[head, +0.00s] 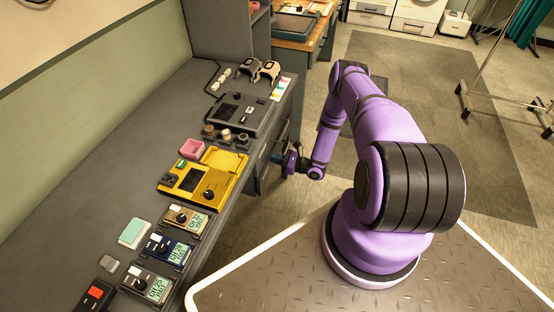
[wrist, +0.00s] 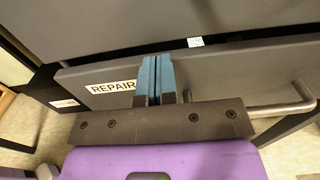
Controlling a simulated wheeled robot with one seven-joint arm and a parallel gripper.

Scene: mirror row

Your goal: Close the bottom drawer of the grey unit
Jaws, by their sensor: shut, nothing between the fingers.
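The grey unit (head: 262,168) is under the right edge of the long grey desk, and its fronts are seen steeply from above. In the wrist view, a grey drawer front (wrist: 225,80) with a white REPAIR label (wrist: 111,87) and a bar handle (wrist: 283,109) fills the middle. Its top edge shows below another grey panel. How far this drawer stands out, and whether it is the bottom one, I cannot tell. My gripper (head: 278,158) is beside the unit; its blue fingers (wrist: 155,78) are shut and empty, in front of the drawer front between label and handle. Contact is unclear.
The desk top (head: 110,165) carries a yellow device (head: 203,178), a dark console (head: 236,113) and several small meters. Open floor (head: 420,120) lies right of my arm. A wheeled stand (head: 490,75) is at the far right.

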